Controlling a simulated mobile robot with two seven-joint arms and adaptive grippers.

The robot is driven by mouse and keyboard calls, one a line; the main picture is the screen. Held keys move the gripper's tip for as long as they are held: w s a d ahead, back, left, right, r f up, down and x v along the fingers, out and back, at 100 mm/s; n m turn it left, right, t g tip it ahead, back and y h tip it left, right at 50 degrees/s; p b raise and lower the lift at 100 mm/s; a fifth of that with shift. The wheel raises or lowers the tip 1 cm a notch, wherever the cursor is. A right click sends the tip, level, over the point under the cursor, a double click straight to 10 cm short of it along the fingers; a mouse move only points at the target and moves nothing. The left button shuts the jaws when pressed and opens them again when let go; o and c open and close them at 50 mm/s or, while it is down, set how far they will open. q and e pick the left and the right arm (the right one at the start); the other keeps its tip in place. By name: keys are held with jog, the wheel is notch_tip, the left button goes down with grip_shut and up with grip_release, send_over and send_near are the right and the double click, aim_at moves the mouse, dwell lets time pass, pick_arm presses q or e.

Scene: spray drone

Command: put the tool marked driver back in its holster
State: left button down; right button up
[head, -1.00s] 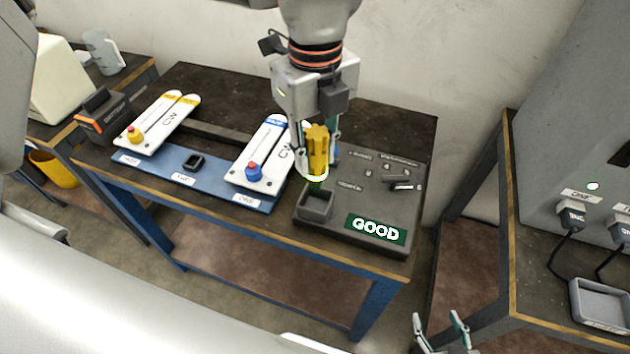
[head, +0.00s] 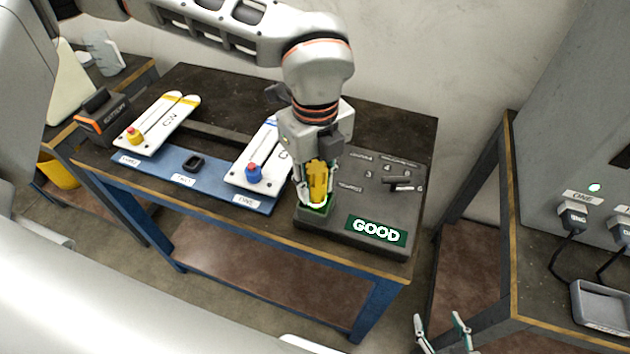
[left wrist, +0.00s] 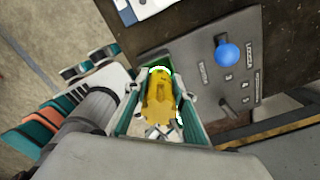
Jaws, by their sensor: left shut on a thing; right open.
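My left gripper (head: 318,191) is shut on a yellow tool (head: 318,178) with a white ring at its lower end; it also shows in the left wrist view (left wrist: 158,97). I cannot read a marking on it. The tool is roughly upright over a square socket (head: 312,222) at the front left of the grey tester box (head: 335,232). Green shows around the tool's lower end, at the socket mouth. The gripper hides most of the opening, so I cannot tell how deep the tool sits. My right gripper (head: 441,322) is open and empty at the bottom edge.
The tester box has a lit GOOD sign (head: 376,231). A blue ball (left wrist: 228,55) stands on the box. A second bench is at right.

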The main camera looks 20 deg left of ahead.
pick_arm(q)
jog(key=c, duration=1.7)
grip_release()
jog(key=shift+f, duration=0.15)
jog(key=shift+r, duration=0.3)
notch_tip(320, 180, up, 12)
jog(key=shift+f+p, duration=0.1)
jog(key=shift+p, duration=0.2)
jog(key=shift+s+f, duration=0.1)
